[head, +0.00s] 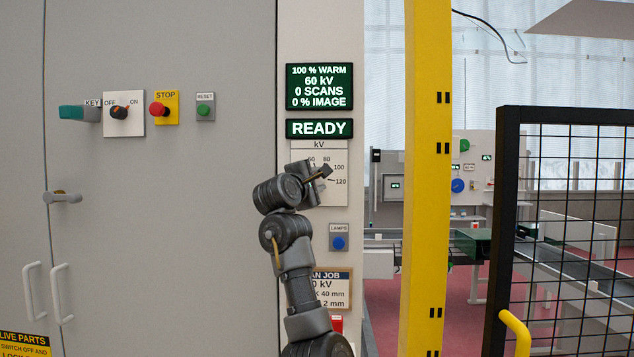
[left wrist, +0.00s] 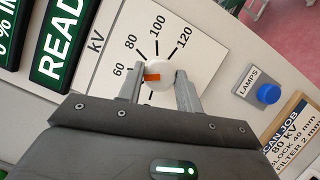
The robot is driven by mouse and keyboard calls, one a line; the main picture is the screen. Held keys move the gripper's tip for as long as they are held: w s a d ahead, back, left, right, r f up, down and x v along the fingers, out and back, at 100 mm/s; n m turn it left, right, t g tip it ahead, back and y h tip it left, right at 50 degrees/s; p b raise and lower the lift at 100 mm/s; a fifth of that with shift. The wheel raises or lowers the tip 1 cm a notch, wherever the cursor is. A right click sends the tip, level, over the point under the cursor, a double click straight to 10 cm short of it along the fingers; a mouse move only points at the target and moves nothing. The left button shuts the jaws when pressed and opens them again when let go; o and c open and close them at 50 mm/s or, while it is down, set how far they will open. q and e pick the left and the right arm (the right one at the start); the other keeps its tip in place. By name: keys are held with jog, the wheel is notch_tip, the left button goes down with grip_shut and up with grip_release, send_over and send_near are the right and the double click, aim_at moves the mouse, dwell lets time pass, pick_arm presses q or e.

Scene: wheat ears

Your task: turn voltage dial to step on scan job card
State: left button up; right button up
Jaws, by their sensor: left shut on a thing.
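The voltage dial (left wrist: 165,73) is a round white knob with an orange mark, on a white kV plate (head: 333,196) marked 60, 80, 100, 120. In the left wrist view the mark lies on the knob's left side, toward 60. My left gripper (head: 322,172) is shut on the knob, one finger on each side; these fingers also show in the left wrist view (left wrist: 160,88). In the head view the gripper hides the knob. The scan job card (left wrist: 291,140) reads 80 kV, block 40 mm, filter 2 mm; my arm partly covers it in the head view (head: 338,290). My right gripper is out of view.
The green display (head: 319,87) reads 100 % warm, 60 kV, 0 scans, 0 % image; the one below (head: 319,129) reads READY. A blue LAMPS button (head: 339,242) sits below the dial. Key switch, STOP (head: 160,109) and RESET are left. A yellow post (head: 427,180) and mesh gate stand right.

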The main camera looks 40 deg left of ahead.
pick_arm(q)
jog(key=m+p, duration=0.1)
jog(key=m+g+p, duration=0.1)
jog(key=m, duration=0.1)
jog(key=m+g, duration=0.1)
jog(key=m, duration=0.1)
jog(key=shift+r+h+p, duration=0.25)
jog(key=shift+h+p, duration=0.15)
jog(key=shift+m+g+p, duration=0.9)
jog(key=shift+m+p, duration=0.5)
jog(key=shift+m, duration=0.5)
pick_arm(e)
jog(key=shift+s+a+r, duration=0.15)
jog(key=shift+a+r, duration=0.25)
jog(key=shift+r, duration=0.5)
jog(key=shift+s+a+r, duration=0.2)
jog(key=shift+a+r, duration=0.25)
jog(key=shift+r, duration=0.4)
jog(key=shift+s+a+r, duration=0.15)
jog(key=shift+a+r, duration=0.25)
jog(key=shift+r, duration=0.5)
pick_arm(q)
jog(key=shift+y, duration=0.3)
jog(key=o, duration=1)
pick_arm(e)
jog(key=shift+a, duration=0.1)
